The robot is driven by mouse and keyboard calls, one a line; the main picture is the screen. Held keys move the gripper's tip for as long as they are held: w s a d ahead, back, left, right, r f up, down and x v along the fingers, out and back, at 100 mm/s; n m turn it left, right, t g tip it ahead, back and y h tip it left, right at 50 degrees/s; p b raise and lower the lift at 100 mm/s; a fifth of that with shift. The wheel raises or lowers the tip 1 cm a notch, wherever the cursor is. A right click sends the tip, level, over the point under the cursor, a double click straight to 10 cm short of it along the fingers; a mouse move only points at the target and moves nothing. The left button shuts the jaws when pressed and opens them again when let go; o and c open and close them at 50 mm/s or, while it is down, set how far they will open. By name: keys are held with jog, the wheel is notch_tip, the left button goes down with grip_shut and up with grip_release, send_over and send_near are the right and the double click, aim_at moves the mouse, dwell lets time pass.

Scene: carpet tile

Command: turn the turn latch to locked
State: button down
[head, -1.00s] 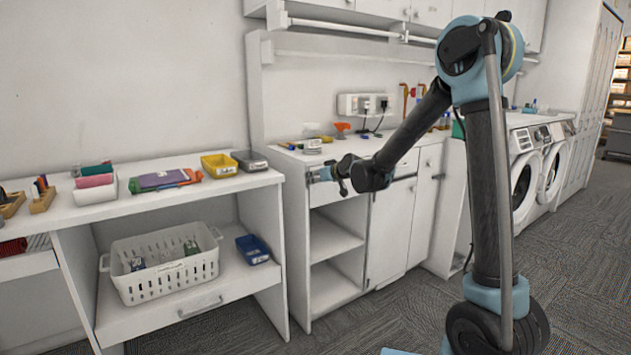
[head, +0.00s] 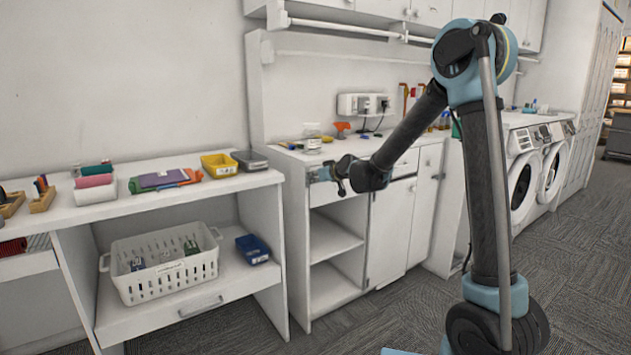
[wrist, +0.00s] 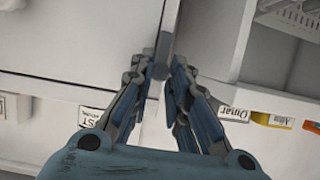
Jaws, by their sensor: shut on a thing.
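The turn latch (wrist: 162,48) is a small grey piece at the seam beside a white door panel in the wrist view. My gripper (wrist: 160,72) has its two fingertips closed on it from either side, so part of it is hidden. In the head view my gripper (head: 326,174) is at the upper front of the white counter cabinet, and the latch there is too small and covered to make out. I cannot tell from these frames whether the latch stands at locked.
A white bench (head: 215,185) on the left holds a yellow bin (head: 219,165) and several small items. A white basket (head: 165,270) sits on its lower shelf. Washing machines (head: 527,185) stand at the right. The carpet floor in front of the cabinet is clear.

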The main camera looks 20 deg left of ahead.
jog(key=shift+w, duration=0.1)
jog(key=shift+w+d+f+m+g+y, duration=0.45)
jog(key=shift+w+d+f+m+y, duration=0.45)
jog(key=shift+m, duration=1.25)
jog(key=shift+w+d+f+m+g+y, duration=0.25)
jog(key=shift+w+f+m+g+y, duration=0.35)
jog(key=shift+m+y, duration=1.1)
jog(key=shift+w+d+f+m+g+y, duration=0.35)
jog(key=shift+w+d+f+m+y, duration=0.4)
jog(key=shift+m, duration=1.8)
jog(key=shift+s+a+f, duration=0.15)
jog(key=shift+s, duration=0.05)
jog(key=c, duration=1.7)
grip_release()
jog(key=shift+o, duration=0.9)
jog(key=shift+s, duration=0.1)
